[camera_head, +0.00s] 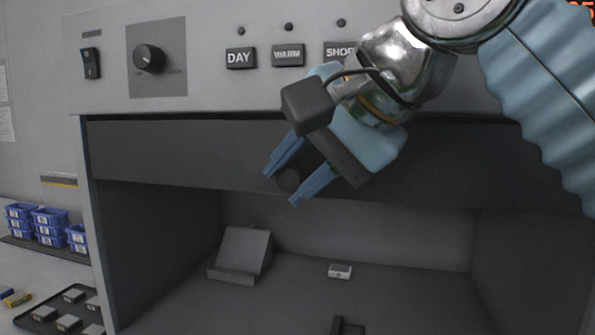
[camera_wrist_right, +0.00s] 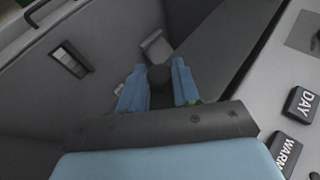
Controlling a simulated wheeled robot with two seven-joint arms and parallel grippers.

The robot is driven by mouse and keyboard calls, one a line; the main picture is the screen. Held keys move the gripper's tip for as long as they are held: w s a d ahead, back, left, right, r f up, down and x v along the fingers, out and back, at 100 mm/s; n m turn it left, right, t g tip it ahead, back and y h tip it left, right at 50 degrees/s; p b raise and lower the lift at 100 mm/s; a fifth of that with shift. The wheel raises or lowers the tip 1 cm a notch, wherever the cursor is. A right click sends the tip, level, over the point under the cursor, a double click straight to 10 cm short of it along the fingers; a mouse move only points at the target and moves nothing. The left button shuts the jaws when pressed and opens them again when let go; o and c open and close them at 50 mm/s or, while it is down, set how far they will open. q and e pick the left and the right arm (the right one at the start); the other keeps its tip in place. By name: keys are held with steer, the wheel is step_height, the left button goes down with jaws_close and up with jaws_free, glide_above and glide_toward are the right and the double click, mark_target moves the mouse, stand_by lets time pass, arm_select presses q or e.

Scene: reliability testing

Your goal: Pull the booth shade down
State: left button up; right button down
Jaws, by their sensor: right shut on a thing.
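The booth shade (camera_head: 180,152) is a dark grey panel across the top of the booth opening in the head view, with the open booth below it. A round dark knob (camera_head: 288,181) is on the shade near its lower edge. My right gripper (camera_head: 282,186) has its two blue fingers on either side of the knob and is shut on it. In the right wrist view the knob (camera_wrist_right: 159,75) shows between the blue fingertips (camera_wrist_right: 157,88). My left gripper is in neither view.
Above the booth are a rocker switch (camera_head: 91,63), a dial (camera_head: 149,59) and the DAY (camera_head: 240,58) and WARM (camera_head: 288,55) buttons. Inside stand a grey angled stand (camera_head: 243,252) and a small white-topped block (camera_head: 340,271). Blue bins (camera_head: 48,217) and a dark tray (camera_head: 72,299) are left of the booth.

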steer(key=shift+r, duration=0.1)
steer(key=c, duration=0.8)
jaws_free()
steer(key=shift+c, duration=0.2)
steer(key=v, duration=0.7)
steer(key=shift+d, duration=0.15)
steer(key=shift+s+r, duration=0.1)
steer(key=shift+s, duration=0.05)
